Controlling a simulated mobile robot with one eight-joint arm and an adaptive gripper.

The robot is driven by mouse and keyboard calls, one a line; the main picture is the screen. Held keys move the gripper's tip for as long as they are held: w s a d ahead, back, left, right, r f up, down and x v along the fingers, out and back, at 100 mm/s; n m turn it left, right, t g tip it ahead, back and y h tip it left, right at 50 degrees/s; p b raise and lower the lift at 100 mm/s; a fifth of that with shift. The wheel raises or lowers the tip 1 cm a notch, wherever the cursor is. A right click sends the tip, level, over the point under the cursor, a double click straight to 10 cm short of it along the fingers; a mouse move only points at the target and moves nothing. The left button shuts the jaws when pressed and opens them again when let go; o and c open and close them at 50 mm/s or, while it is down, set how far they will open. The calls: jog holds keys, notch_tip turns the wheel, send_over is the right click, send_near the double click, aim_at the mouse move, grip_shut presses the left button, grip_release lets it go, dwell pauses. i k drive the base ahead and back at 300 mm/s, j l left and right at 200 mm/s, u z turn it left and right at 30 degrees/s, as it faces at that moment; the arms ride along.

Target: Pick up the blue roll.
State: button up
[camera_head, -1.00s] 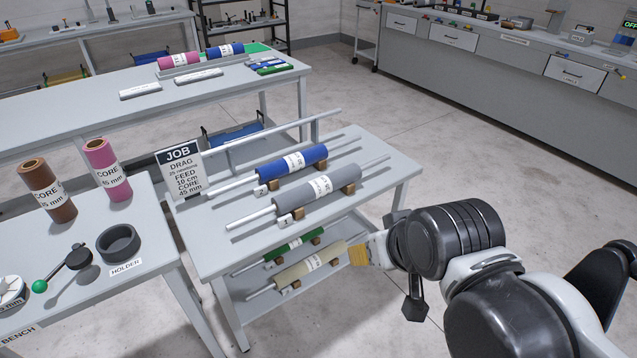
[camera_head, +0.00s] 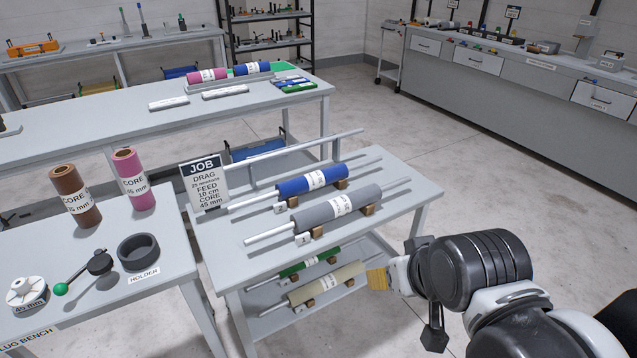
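A blue roll (camera_head: 312,180) with a white label lies on a rod on the upper shelf of the grey cart (camera_head: 405,215), resting on small brown blocks. A grey roll (camera_head: 327,212) lies parallel in front of it. Another, smaller blue roll (camera_head: 252,68) lies at the back on the long table. My gripper (camera_head: 400,276) is at the lower right, beside the cart's right side and apart from the blue roll. A tan piece shows at its tip, and whether its fingers are open is unclear. I see nothing clearly held.
Green (camera_head: 308,262) and cream (camera_head: 327,285) rolls lie on the cart's lower shelf. A JOB sign (camera_head: 204,182) stands at the cart's left. The bench (camera_head: 150,300) at left holds brown and pink cores and a black ring holder. Open floor lies right of the cart.

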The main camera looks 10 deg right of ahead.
aim_at(300, 185)
jog(key=z, duration=4.85)
jog(key=u, duration=4.9)
jog(key=i, duration=1.05)
